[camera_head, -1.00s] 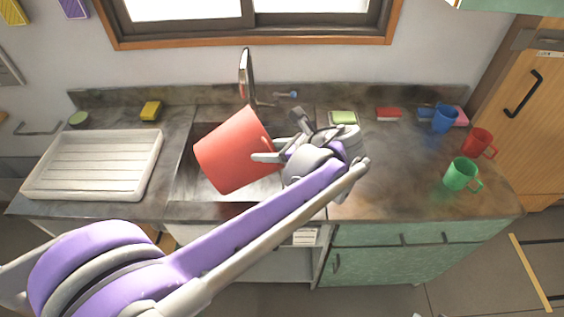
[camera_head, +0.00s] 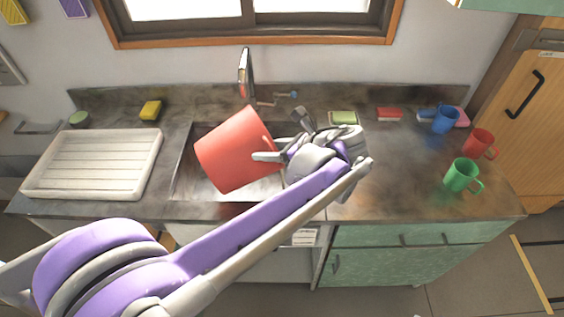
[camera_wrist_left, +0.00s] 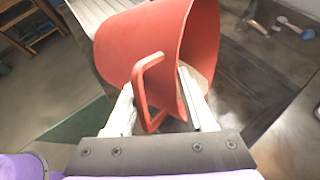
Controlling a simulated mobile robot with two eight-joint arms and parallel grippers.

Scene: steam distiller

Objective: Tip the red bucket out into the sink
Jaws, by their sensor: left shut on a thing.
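The red bucket (camera_head: 233,150) is held tilted above the sink (camera_head: 190,185) in the head view. Its side faces me there, and its inside is hidden. My left gripper (camera_head: 272,156) is at the bucket's right side. In the left wrist view the bucket (camera_wrist_left: 135,45) fills the upper middle, with its mouth turned to the right and its red handle (camera_wrist_left: 148,90) between the fingers. The left gripper (camera_wrist_left: 160,112) is shut on the bucket by its handle side. I cannot see any contents. My right gripper is not in view.
The tap (camera_head: 246,72) stands just behind the bucket. A white drying tray (camera_head: 55,165) lies left of the sink. A blue mug (camera_head: 445,120), a red mug (camera_head: 477,142) and a green mug (camera_head: 460,175) stand on the right counter. Sponges lie along the back. The counter between is clear.

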